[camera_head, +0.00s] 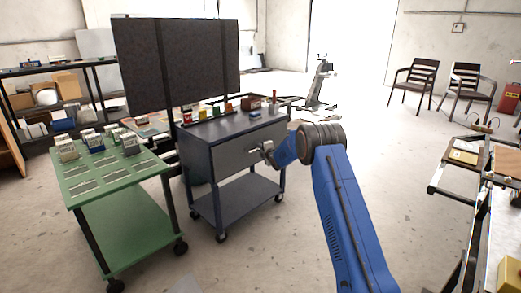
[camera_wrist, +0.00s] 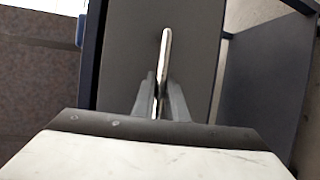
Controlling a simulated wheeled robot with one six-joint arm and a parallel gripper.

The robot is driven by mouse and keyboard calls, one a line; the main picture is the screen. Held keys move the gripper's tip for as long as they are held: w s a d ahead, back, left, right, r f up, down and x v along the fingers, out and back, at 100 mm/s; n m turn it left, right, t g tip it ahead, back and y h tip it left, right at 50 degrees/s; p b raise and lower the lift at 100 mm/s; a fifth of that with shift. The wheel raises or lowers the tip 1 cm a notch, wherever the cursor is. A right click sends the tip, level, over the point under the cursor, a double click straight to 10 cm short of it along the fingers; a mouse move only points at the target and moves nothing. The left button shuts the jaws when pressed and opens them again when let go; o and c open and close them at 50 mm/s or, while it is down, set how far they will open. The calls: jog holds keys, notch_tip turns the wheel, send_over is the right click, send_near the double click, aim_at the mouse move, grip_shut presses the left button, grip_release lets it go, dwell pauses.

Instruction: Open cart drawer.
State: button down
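The blue-grey cart (camera_head: 203,150) stands left of centre in the head view. Its drawer (camera_head: 235,152) has a plain grey front that looks flush with the cart body. The drawer front also fills the middle of the wrist view (camera_wrist: 200,50). A thin silver handle (camera_wrist: 165,48) runs along it and passes between my fingers. My gripper (camera_head: 266,150) is at the drawer front in the head view, hiding the handle there. In the wrist view the fingers of my gripper (camera_wrist: 160,90) sit close on both sides of the handle and appear shut on it.
Small coloured items (camera_head: 213,112) stand on the cart's top. A green cart (camera_head: 110,178) stands close on the left, with a dark panel (camera_head: 178,62) behind. A workbench (camera_head: 490,215) is at the right. The floor between is clear.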

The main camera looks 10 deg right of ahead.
jog(key=shift+s+d, duration=0.1)
jog(key=s+d, duration=1.1)
jog(key=s, duration=0.5)
jog(key=shift+s+d, duration=0.15)
jog(key=shift+d, duration=0.25)
jog(key=c, duration=1.8)
grip_release()
jog(key=shift+o, duration=0.2)
jog(key=v, duration=1.7)
jog(key=shift+s, duration=0.2)
